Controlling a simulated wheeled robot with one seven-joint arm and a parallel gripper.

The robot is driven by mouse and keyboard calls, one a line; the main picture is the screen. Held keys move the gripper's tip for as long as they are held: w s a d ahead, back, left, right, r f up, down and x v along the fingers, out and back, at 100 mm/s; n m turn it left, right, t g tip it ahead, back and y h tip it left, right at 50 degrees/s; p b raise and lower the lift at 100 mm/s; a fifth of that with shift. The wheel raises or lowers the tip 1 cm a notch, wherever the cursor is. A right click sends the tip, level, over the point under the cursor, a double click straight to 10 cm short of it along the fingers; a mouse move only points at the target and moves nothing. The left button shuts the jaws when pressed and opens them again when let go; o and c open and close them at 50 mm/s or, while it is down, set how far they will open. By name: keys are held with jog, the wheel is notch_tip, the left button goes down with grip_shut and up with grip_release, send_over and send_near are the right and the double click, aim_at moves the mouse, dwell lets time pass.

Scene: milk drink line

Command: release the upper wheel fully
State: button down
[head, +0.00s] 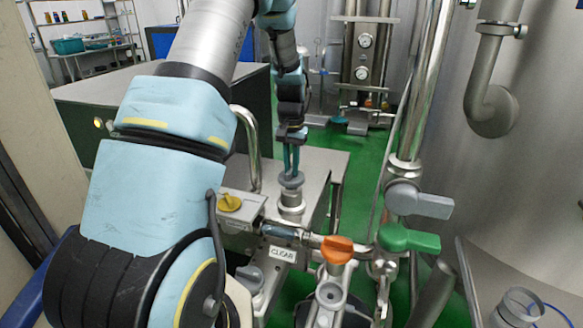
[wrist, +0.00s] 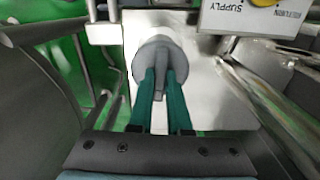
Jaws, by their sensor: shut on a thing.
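The upper wheel (head: 291,179) is a round grey wheel on top of a short metal fitting, in the middle of the head view. In the wrist view the wheel (wrist: 177,53) faces me, with a raised grey bar across its middle. My gripper (head: 291,170) is above the wheel, pointing down. Its two teal fingers, also in the wrist view (wrist: 161,73), are shut on the wheel's bar, one on each side. The fingers hide part of the wheel's face.
A yellow knob (head: 230,202) is on a box left of the wheel. An orange handle (head: 337,250), a green handle (head: 408,240) and a grey handle (head: 418,202) stand to the right. A bent metal pipe (head: 248,145) rises close behind on the left.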

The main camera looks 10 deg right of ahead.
aim_at(291, 169)
jog(key=shift+n, duration=0.4)
jog(key=c, duration=0.9)
grip_release()
jog(key=shift+o, duration=0.2)
notch_tip(291, 169, up, 11)
jog(key=b, duration=0.2)
jog(key=shift+f, duration=0.1)
jog(key=s+a+f+n, duration=0.2)
jog(key=s+a, duration=0.6)
jog(key=s, duration=0.2)
jog(key=s+a+f+n+t, duration=0.1)
jog(key=s+a, duration=0.6)
jog(key=s, duration=0.2)
jog(key=shift+s+a+f+n+t, duration=0.3)
jog(key=shift+s+a+f+n, duration=0.1)
